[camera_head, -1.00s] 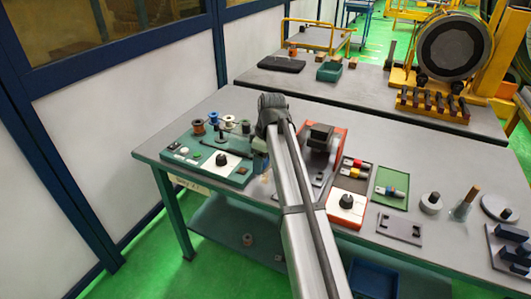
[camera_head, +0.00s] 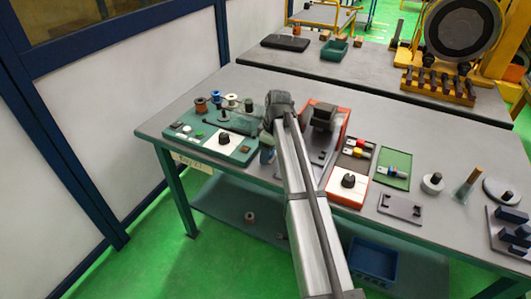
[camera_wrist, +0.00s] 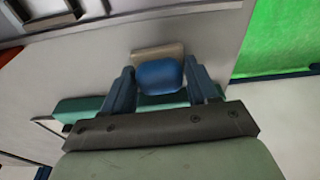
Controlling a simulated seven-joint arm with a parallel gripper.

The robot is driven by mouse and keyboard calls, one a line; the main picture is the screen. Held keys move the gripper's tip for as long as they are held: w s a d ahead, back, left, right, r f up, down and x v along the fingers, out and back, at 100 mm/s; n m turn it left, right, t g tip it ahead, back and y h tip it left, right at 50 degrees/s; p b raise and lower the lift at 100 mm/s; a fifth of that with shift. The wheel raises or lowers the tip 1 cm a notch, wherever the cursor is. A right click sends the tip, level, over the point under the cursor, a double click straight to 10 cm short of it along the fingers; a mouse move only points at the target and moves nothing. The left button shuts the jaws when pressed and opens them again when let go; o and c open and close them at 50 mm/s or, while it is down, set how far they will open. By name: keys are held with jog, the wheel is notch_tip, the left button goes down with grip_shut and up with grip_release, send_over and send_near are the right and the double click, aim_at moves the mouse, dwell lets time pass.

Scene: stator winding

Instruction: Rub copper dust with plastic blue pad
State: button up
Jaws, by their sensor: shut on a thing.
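My gripper (camera_wrist: 160,68) is shut on the blue pad (camera_wrist: 160,77), which sits between its two blue fingers in the wrist view. A beige block-like part (camera_wrist: 158,52) shows right behind the pad; I cannot tell whether it is the pad's backing. In the head view my gripper end (camera_head: 267,152) is near the table's front edge, between the green winding panel and the orange-red machine, mostly hidden by my arm. I cannot make out any copper dust in either view.
The green panel (camera_head: 190,146) with several spools stands left of my gripper. The orange-red machine (camera_head: 343,125) stands to its right. Further right are a green tray (camera_head: 397,160) and a grey plate (camera_head: 400,207). A blue bin (camera_head: 372,260) sits below the table.

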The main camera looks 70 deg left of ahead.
jog(key=w+a, duration=0.3)
jog(key=shift+w+a, duration=0.2)
jog(key=shift+a, duration=0.05)
jog(key=s+d, duration=0.5)
jog(key=shift+s+d, duration=0.15)
jog(key=shift+d, duration=0.05)
notch_tip(320, 180, up, 2)
jog(key=shift+a+r, duration=0.15)
jog(key=shift+r, duration=3)
